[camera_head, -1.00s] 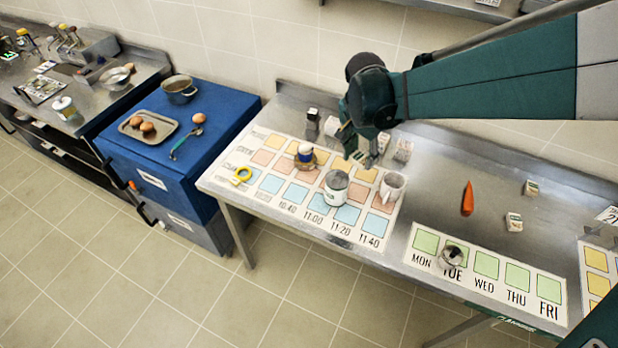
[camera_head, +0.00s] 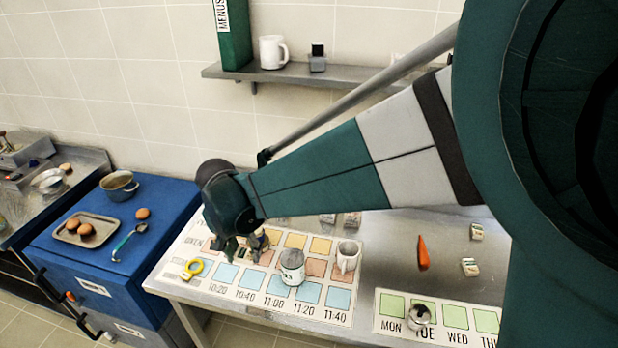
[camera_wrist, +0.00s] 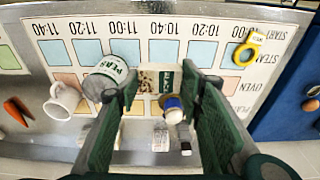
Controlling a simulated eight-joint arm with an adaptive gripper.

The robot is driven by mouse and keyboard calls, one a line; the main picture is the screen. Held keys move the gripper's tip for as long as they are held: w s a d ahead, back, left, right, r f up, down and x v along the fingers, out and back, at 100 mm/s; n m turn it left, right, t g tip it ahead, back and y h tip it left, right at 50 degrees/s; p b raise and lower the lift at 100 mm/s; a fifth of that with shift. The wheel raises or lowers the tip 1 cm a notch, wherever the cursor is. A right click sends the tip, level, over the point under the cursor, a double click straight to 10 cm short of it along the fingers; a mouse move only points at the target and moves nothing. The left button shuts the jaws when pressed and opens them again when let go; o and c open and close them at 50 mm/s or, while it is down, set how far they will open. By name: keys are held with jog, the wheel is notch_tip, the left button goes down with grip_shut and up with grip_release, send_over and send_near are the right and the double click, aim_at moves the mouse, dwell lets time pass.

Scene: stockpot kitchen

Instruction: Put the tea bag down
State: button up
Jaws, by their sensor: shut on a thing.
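The tea bag (camera_wrist: 159,79), a small white packet with a green band, is between the fingertips of my gripper (camera_wrist: 160,82) in the wrist view. My gripper is shut on it. They are over the schedule board (camera_wrist: 210,27), near its 10:40 column; I cannot tell whether the packet touches the board. In the head view my gripper (camera_head: 238,250) is over the board's left part, and the tea bag cannot be made out there.
A can (camera_head: 291,266) and a white mug (camera_head: 347,256) stand on the board. A blue-topped jar (camera_wrist: 173,108) is close to my fingers. A yellow ring tool (camera_head: 192,268) lies at the left. A carrot (camera_head: 423,252) lies right, with bare steel around it.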

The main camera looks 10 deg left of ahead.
aim_at(244, 255)
jog(key=shift+f, duration=1.95)
jog(key=shift+f+b, duration=0.3)
jog(key=shift+f, duration=2.8)
jog(key=shift+w, duration=0.1)
jog(key=shift+f, duration=1.85)
jog(key=shift+f+b, duration=0.15)
jog(key=shift+b, duration=0.2)
jog(key=o, duration=0.7)
